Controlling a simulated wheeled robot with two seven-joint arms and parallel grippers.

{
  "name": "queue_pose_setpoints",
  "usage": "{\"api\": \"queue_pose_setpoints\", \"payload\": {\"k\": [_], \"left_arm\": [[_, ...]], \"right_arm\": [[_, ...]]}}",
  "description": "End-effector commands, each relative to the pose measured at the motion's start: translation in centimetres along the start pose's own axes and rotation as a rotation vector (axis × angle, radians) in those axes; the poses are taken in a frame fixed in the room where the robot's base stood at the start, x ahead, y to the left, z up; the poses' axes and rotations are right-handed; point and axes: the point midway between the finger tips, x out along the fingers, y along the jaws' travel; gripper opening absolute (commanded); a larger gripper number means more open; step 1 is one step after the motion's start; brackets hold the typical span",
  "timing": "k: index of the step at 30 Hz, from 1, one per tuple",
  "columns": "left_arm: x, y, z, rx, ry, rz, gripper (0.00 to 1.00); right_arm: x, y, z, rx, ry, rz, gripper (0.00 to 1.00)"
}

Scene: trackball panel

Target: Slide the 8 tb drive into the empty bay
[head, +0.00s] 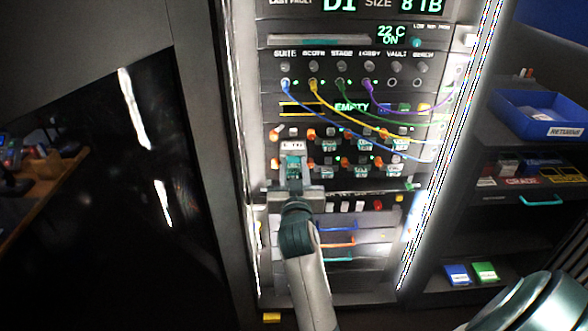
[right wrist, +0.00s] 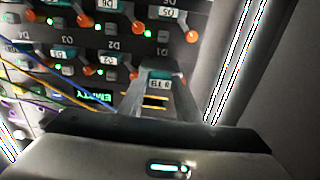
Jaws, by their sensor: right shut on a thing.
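My right gripper (head: 293,185) is in front of the left part of the rack and shut on the 8 TB drive (head: 292,166), which has a teal and white front. In the right wrist view the drive (right wrist: 160,84) sits between the two fingers, its label upside down. A dark yellow-edged bay (head: 300,108) lies above the gripper, left of a green EMPTY display (head: 352,107). Yellow lines also show between the fingers in the right wrist view. Whether the drive touches the rack is hidden. My left gripper is not in view.
Two rows of drives with orange latches (head: 345,161) surround the gripper. Blue, yellow, green and purple cables (head: 375,128) hang across the rack's right half. Buttons (head: 360,206) and coloured handles (head: 338,240) are below. Shelves with a blue bin (head: 520,125) stand right.

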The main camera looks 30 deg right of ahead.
Motion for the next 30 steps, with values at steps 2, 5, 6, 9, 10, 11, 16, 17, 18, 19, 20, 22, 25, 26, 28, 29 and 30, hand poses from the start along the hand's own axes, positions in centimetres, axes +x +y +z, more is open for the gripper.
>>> {"api": "queue_pose_setpoints", "payload": {"k": [2, 5, 6, 9, 10, 11, 16, 17, 18, 19, 20, 22, 25, 26, 28, 29, 30], "left_arm": [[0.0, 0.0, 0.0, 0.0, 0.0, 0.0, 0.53], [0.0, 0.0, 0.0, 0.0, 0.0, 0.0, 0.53], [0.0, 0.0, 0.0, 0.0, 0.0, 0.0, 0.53], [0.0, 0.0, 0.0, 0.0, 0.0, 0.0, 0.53], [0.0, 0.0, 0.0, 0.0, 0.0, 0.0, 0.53], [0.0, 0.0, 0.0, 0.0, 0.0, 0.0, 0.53], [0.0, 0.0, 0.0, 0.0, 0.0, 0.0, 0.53], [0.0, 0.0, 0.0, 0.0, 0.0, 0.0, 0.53], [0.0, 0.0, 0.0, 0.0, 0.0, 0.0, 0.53], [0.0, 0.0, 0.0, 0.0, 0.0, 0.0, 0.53], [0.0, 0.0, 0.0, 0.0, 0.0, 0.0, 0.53], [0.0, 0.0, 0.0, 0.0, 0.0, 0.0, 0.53], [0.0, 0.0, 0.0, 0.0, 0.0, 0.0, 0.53], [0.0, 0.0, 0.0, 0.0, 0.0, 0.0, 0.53], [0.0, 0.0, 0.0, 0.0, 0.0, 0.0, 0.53], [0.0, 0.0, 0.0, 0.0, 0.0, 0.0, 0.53], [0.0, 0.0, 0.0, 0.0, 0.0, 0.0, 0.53]], "right_arm": [[0.2, 0.0, -0.1, 0.0, 0.002, 0.0, 0.09], [0.4, 0.0, -0.1, 0.0, 0.002, 0.0, 0.09], [0.5, 0.0, -0.1, -0.001, 0.002, 0.0, 0.09], [0.7, 0.0, 0.0, -0.001, 0.001, 0.0, 0.09], [0.8, 0.0, -0.1, -0.001, 0.002, 0.0, 0.09], [0.8, 0.0, -0.1, -0.001, 0.002, 0.0, 0.09], [1.2, 0.0, -0.1, 0.0, 0.002, 0.0, 0.09], [1.2, 0.0, -0.1, 0.0, 0.002, 0.0, 0.09], [1.3, 0.0, -0.1, 0.0, 0.002, 0.0, 0.09], [1.4, 0.0, -0.1, 0.0, 0.002, 0.0, 0.09], [1.4, 0.0, -0.1, 0.0, 0.002, 0.0, 0.09], [1.6, 0.0, -0.1, 0.0, 0.002, 0.0, 0.09], [1.8, 0.0, -0.1, 0.0, 0.002, 0.0, 0.09], [1.8, 0.0, -0.1, 0.0, 0.002, 0.0, 0.09], [2.0, 0.0, 0.0, 0.0, 0.001, 0.0, 0.09], [2.0, 0.0, 0.0, 0.0, 0.001, 0.0, 0.09], [2.1, 0.0, 0.0, 0.0, 0.001, 0.0, 0.09]]}}
